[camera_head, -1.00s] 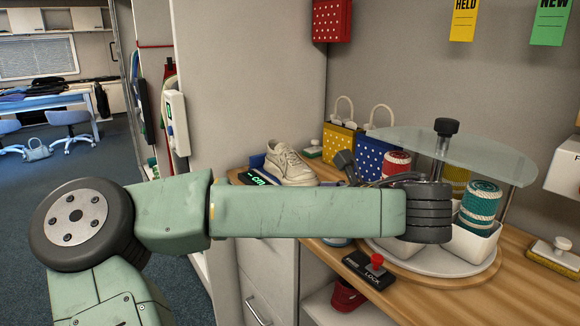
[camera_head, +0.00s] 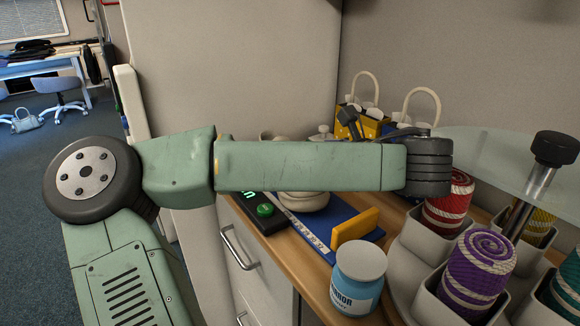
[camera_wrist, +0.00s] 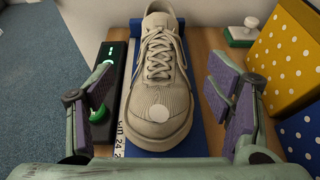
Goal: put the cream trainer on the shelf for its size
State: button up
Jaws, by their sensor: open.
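The cream trainer (camera_wrist: 158,85) lies on a blue measuring board (camera_wrist: 196,138) in the wrist view, its toe towards me and its laces up. My gripper (camera_wrist: 161,100) is open, with one purple-padded finger on each side of the trainer and gaps between. In the head view my arm hides most of the trainer; part of its sole (camera_head: 303,200) shows below the arm. The board has a white number scale (camera_head: 300,228) and a yellow slider (camera_head: 355,226). A black device with a green button (camera_head: 265,210) sits beside it. No size shelf can be made out.
At right is a carousel with rolled belts, such as a purple roll (camera_head: 478,265), under a glass disc (camera_head: 500,155). A yellow dotted bag (camera_wrist: 287,55) stands close to my right finger.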

jog(key=p+x, duration=0.1)
jog(key=x, duration=0.3)
jog(key=shift+a+f, duration=0.1)
jog(key=shift+a, duration=0.05)
jog(key=p+x, duration=0.1)
jog(key=x, duration=0.1)
jog(key=p+x, duration=0.2)
jog(key=x, duration=0.1)
jog(key=shift+w+r, duration=0.1)
jog(key=shift+r, duration=0.15)
jog(key=shift+w+a+f, duration=0.1)
jog(key=shift+w+f, duration=0.15)
jog(key=shift+c, duration=0.2)
grip_shut()
